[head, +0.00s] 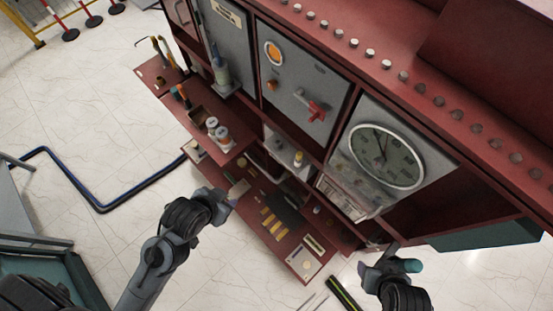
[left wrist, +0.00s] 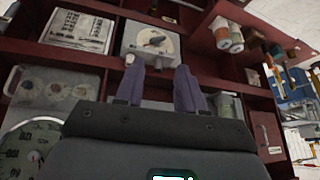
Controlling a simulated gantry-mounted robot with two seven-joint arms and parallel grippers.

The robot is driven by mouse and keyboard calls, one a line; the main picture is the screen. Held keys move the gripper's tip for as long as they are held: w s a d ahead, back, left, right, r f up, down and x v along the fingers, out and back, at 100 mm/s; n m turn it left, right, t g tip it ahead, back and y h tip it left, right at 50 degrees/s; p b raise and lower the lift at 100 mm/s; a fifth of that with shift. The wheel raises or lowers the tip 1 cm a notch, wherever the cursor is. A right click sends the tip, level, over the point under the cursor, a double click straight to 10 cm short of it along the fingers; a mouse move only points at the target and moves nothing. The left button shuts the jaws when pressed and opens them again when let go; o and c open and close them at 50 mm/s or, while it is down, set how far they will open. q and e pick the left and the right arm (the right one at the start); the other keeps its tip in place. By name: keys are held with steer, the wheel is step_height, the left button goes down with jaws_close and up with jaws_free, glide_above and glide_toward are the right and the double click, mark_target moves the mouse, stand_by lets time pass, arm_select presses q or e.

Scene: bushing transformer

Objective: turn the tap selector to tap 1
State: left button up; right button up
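A light grey panel with a round dial and a dark pointer knob, which looks like the tap selector (left wrist: 152,40), shows at the top middle of the left wrist view. Its tap marks are too small to read. In the head view the small grey panel (head: 284,150) sits in a recess of the red cabinet. My left gripper (head: 232,194) is below and left of it, apart from it. Its two fingers (left wrist: 158,82) are spread with nothing between them, below the dial in the left wrist view. My right gripper (head: 398,262) is at the lower right, by a teal piece.
The red cabinet (head: 240,120) also carries a red handle (head: 316,110) on a grey panel and a large round gauge (head: 378,155). Jars (head: 217,130) stand on a side shelf. A lower shelf holds several small parts (head: 272,222). The tiled floor at left is mostly clear.

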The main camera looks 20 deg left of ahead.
arm_select(q)
steer(key=w+d+f+m+t+h+b, duration=0.35)
steer(key=w+f+m+t+b, duration=0.35)
steer(key=w+f+t+b, duration=0.6)
steer(key=w+a+f+m+g+h+b, duration=0.1)
steer(key=w+a+f+m+h+b, duration=0.15)
steer(key=f+b, duration=0.8)
steer(key=w+a+f+m+g+h+b, duration=0.1)
steer(key=w+a+f+m+g+b, duration=0.2)
steer(key=f+b, duration=0.7)
steer(key=w+d+f+t+b, duration=0.1)
steer(key=w+d+f, duration=0.1)
steer(key=w, duration=0.4)
steer(key=w+d+f+m+b, duration=0.1)
steer(key=w+d+f, duration=0.1)
steer(key=w, duration=0.5)
steer(key=shift+d+t+b, duration=0.3)
steer(key=shift+d+t, duration=0.1)
steer(key=shift+d, duration=0.1)
steer(key=shift+m, duration=0.25)
steer(key=shift+s, duration=0.1)
jaws_close()
